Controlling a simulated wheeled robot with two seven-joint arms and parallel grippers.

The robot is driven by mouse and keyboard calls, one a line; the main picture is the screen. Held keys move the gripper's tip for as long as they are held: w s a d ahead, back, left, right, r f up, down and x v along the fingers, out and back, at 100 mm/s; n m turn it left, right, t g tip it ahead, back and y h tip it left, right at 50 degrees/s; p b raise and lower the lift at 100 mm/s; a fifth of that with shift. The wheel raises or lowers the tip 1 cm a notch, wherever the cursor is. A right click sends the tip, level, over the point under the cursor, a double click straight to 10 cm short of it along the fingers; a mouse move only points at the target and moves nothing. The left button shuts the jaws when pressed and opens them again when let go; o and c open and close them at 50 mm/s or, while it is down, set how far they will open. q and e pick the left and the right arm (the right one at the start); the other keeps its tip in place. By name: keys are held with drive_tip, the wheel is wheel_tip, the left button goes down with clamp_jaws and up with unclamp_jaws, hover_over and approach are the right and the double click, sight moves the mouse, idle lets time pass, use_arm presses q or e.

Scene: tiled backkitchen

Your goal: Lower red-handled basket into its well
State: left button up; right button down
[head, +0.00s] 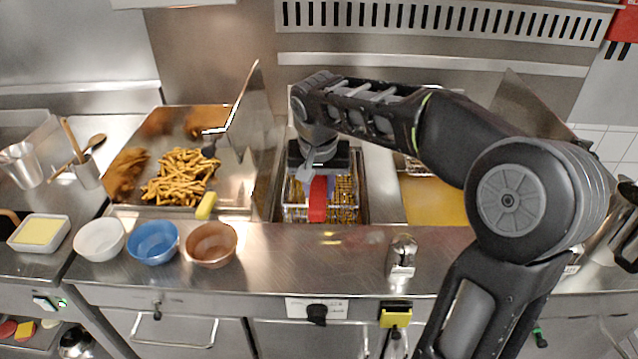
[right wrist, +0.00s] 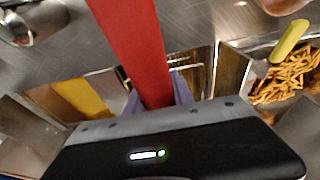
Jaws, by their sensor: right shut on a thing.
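My right gripper (head: 320,178) is shut on the red handle (head: 317,200) of a wire basket (head: 346,208). The basket hangs in or just over the left fryer well (head: 277,205); its depth cannot be told, since my gripper and wrist cover its back part. In the right wrist view the red handle (right wrist: 135,45) runs up between the pale purple fingers (right wrist: 158,95); the basket itself is mostly hidden behind my gripper body. My left gripper is not in view.
A tray of fries (head: 180,178) with a yellow-handled tool (head: 206,206) lies left. Yellow oil (head: 435,203) fills the right well. White (head: 99,240), blue (head: 153,243) and brown (head: 211,245) bowls and a metal shaker (head: 402,258) stand on the front counter. A raised lid (head: 245,115) stands left of my wrist.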

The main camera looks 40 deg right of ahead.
drive_tip(key=b, duration=0.7)
approach(319, 229)
drive_tip(key=x, duration=0.5)
drive_tip(key=shift+w+d+f, duration=0.1)
drive_tip(key=shift+f, duration=0.2)
drive_tip(key=shift+f+b, duration=0.25)
drive_tip(key=shift+b, duration=0.05)
drive_tip(key=c, duration=1)
unclamp_jaws()
drive_tip(key=v, duration=0.8)
drive_tip(key=shift+f, duration=0.1)
